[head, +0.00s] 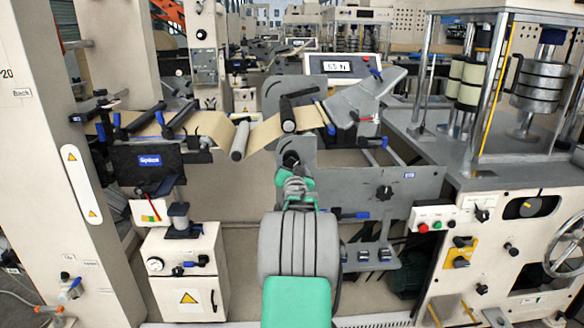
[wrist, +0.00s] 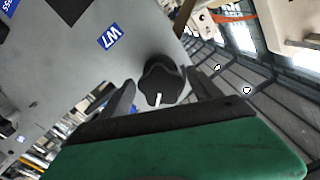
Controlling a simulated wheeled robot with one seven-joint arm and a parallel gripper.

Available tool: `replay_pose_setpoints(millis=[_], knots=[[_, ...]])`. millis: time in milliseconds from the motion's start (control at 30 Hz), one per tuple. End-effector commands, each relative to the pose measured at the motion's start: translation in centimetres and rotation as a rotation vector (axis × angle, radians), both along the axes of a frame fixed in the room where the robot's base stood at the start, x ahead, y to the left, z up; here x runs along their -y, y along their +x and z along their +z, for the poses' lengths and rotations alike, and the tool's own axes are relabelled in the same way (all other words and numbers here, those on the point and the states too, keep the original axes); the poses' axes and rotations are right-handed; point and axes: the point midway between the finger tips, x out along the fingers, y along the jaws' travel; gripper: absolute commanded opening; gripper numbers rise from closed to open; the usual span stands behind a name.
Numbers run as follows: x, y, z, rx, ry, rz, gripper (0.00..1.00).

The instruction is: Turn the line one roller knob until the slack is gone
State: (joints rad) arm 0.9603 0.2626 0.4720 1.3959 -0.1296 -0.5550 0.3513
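A black lobed knob (wrist: 160,82) with a white pointer line sits on a grey panel in the wrist view. In the head view the knob (head: 291,159) is at the panel's left end, partly hidden by my gripper. My gripper (head: 293,178) reaches up to it. In the wrist view its two dark fingers (wrist: 160,90) stand on either side of the knob, with small gaps showing. The brown kraft web (head: 212,126) runs over several rollers and dips at a grey roller (head: 240,141).
A second black knob (head: 384,192) is on the grey panel to the right. A display (head: 338,67) stands behind the web. A control box with red and green buttons (head: 433,218) is at right. A cream cabinet (head: 185,272) stands at lower left.

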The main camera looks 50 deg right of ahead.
Motion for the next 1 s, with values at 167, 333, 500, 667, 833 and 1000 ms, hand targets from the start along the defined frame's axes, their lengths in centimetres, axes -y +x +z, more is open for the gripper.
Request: replay_pose_setpoints(millis=[167, 333, 500, 667, 833, 1000], knots=[[0.0, 0.0, 0.0, 0.000, -0.001, 0.001, 0.75], [-0.7, -0.5, -0.1, 0.001, -0.002, 0.000, 0.75], [-2.5, -2.2, -0.2, 0.001, -0.004, 0.000, 0.75], [-4.1, -3.7, -0.1, 0.001, -0.004, 0.000, 0.75], [-5.3, -4.6, 0.0, 0.001, -0.002, 0.000, 0.75], [-5.3, -4.6, 0.1, 0.000, -0.002, 0.001, 0.75]])
